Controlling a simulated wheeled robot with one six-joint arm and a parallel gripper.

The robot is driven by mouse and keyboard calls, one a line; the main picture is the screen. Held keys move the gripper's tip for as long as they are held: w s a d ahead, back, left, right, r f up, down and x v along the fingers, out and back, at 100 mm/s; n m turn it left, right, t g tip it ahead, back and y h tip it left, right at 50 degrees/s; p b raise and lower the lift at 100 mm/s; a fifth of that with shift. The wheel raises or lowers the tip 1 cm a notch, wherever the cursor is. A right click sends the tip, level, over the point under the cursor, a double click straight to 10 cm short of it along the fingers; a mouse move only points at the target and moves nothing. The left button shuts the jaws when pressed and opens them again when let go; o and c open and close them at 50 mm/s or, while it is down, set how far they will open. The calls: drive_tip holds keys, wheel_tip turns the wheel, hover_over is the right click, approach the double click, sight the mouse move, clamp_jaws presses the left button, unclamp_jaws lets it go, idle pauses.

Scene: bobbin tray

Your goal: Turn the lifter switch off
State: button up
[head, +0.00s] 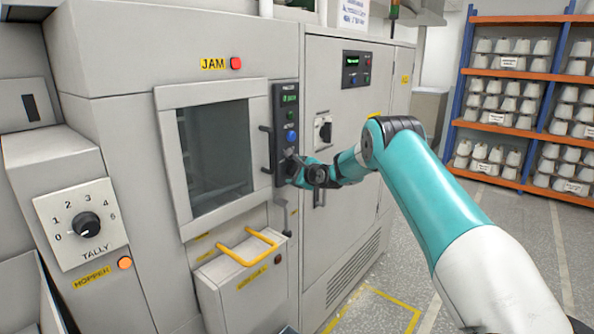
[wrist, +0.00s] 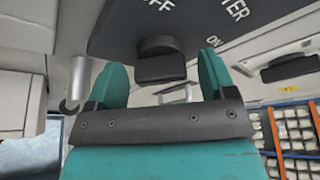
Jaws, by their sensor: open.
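The lifter switch (wrist: 160,62) is a black knob on a dark panel (wrist: 205,28) in the wrist view. Partly cut-off lettering ending "FF" and "TER" shows on the panel, with "ON" to the right. My gripper (wrist: 163,78) is open, with one teal finger on each side of the knob in the picture. Gaps show between knob and fingers, and I cannot tell how deep the fingers reach. In the head view my gripper (head: 291,172) is at the lower part of the dark control panel (head: 285,103) and hides the switch. The switch's setting is unclear.
A black rotary switch (head: 323,129) is on the grey cabinet to the right. A yellow handle (head: 248,247) sticks out below the window (head: 217,150). A tally dial (head: 86,225) is at left. Bobbin shelves (head: 520,95) stand far right, with open floor before them.

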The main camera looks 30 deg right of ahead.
drive_tip(key=shift+c, duration=0.2)
drive_tip(key=c, duration=0.9)
